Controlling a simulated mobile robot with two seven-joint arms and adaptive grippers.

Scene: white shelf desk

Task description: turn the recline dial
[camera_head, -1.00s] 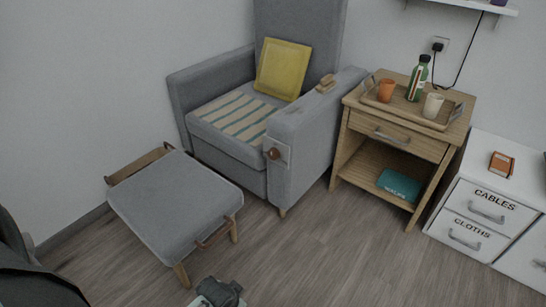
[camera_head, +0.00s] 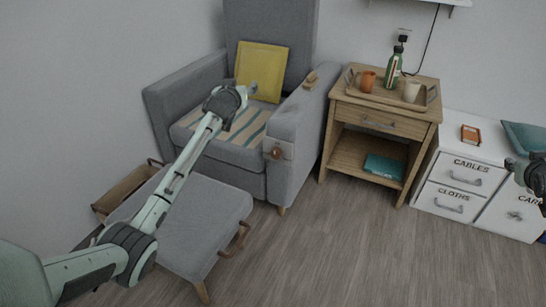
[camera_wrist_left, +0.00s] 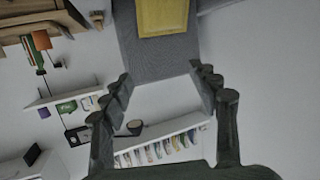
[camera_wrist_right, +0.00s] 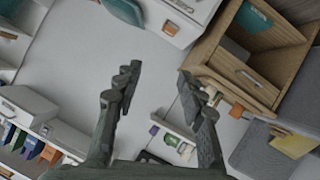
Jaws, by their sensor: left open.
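The recline dial is a round brown knob (camera_head: 276,153) on a pale plate at the front of the grey armchair's right armrest (camera_head: 292,122). My left arm reaches in from the left over the footstool. My left gripper (camera_head: 246,92) is open and empty in front of the seat, up and left of the dial and apart from it. In the left wrist view its fingers (camera_wrist_left: 160,95) are spread, with the chair back beyond. My right gripper (camera_head: 515,165) shows partly at the right edge near the white drawers. In the right wrist view its fingers (camera_wrist_right: 158,85) are spread and empty.
A grey footstool (camera_head: 200,215) stands before the chair. A wooden side table (camera_head: 340,112) right of the chair holds a tray with cups and a green bottle. White drawers (camera_head: 452,168) stand further right. The floor between is clear. A yellow cushion (camera_head: 262,68) is on the seat.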

